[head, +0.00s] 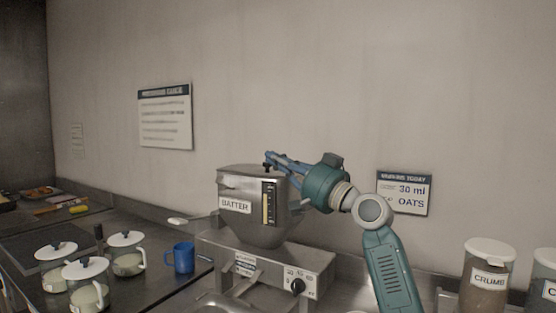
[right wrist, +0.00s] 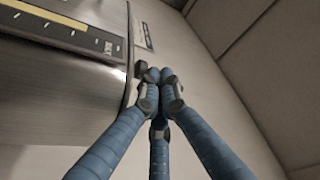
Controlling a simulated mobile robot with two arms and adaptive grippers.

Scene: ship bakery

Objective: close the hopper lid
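The steel hopper (head: 240,226) labelled BATTER stands on its machine base in the head view. Its lid (head: 240,170) looks flat across the top, level or nearly so; a small gap cannot be ruled out. My right gripper (head: 270,158) is at the hopper's top right edge, its blue fingers reaching in from the right. In the right wrist view, the fingers (right wrist: 160,80) are drawn together beside the hopper's steel wall (right wrist: 60,85), near a small dark fitting at its edge. I see nothing clearly held between them. My left gripper is out of view.
The machine base (head: 318,265) has a dial on its front. A blue mug (head: 183,258) and several lidded jugs (head: 87,285) stand to the left. A CRUMB canister (head: 488,276) stands at the right. The wall is close behind the hopper.

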